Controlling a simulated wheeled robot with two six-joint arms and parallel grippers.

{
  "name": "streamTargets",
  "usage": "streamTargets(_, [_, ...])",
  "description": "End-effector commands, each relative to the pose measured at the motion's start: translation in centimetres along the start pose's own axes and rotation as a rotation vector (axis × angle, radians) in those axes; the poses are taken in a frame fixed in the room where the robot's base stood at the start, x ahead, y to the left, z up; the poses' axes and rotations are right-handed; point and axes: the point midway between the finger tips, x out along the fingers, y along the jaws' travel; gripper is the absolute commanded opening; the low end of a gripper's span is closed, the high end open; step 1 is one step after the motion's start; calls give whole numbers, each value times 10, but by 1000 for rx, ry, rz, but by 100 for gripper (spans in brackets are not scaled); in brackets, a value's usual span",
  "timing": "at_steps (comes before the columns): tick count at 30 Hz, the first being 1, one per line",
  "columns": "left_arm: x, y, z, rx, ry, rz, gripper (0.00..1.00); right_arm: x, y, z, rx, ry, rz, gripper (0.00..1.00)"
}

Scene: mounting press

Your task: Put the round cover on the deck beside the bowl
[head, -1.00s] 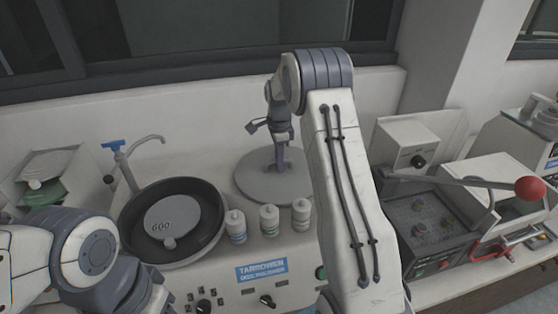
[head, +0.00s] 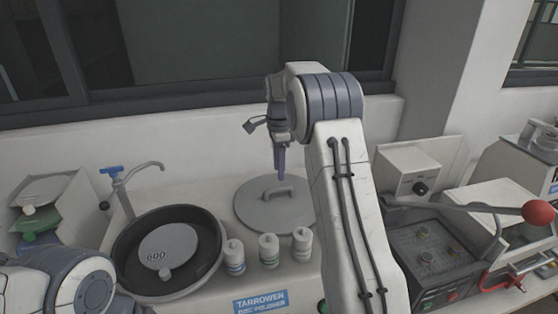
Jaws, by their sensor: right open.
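The round cover (head: 256,208) is a grey disc with a raised handle (head: 279,191). It lies flat on the white deck (head: 205,187), to the right of the black bowl (head: 126,254). The bowl holds a grey disc marked 600 (head: 178,243). My right gripper (head: 281,177) points down just above the cover's handle, with a small gap, and it is open and empty. My right arm hides part of the cover's right side. My left arm shows at the lower left, and its gripper is out of view.
Three small bottles (head: 268,251) stand in front of the cover. A blue-topped tap (head: 113,174) stands behind the bowl. At the right are a control box (head: 425,253) and a lever with a red knob (head: 538,212).

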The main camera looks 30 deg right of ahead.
Motion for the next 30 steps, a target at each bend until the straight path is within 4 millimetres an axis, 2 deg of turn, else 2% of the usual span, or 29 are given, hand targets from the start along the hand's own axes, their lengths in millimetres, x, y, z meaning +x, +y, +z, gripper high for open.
streamTargets(3, [3, 0, 0, -1, 0, 0, 50, -20, -1, 0, 0, 0, -4, 52])
streamTargets(6, [4, 0, 0, -1, 0, 0, 50, -31, 0, 0, 0, 0, -1, 52])
streamTargets(13, [4, 0, 0, -1, 0, 0, 50, -39, 1, 1, -6, 0, 1, 52])
streamTargets(14, [4, 0, 0, -1, 0, 0, 50, -40, 2, 4, -18, -1, 1, 52])
streamTargets(17, [4, 0, 0, -1, 0, 0, 50, -43, 14, 30, -133, -5, -3, 52])
streamTargets(20, [4, 0, 0, -1, 0, 0, 50, -49, 45, 81, -388, -14, -10, 52])
streamTargets(21, [4, 0, 0, -1, 0, 0, 50, -50, 65, 105, -522, -19, -13, 52])
streamTargets(23, [4, 0, 0, -1, 0, 0, 50, -51, 100, 139, -743, -25, -21, 52])
streamTargets(24, [4, 0, 0, -1, 0, 0, 50, -50, 126, 159, -893, -29, -26, 52])
streamTargets(26, [4, 0, 0, -1, 0, 0, 50, -47, 167, 182, -1117, -36, -35, 52])
streamTargets(27, [4, 0, 0, -1, 0, 0, 50, -44, 195, 194, -1264, -40, -41, 52])
streamTargets(29, [4, 0, 0, -1, 0, 0, 50, -37, 239, 206, -1485, -46, -49, 52])
streamTargets(30, [4, 0, 0, -1, 0, 0, 50, -32, 267, 211, -1628, -49, -56, 52])
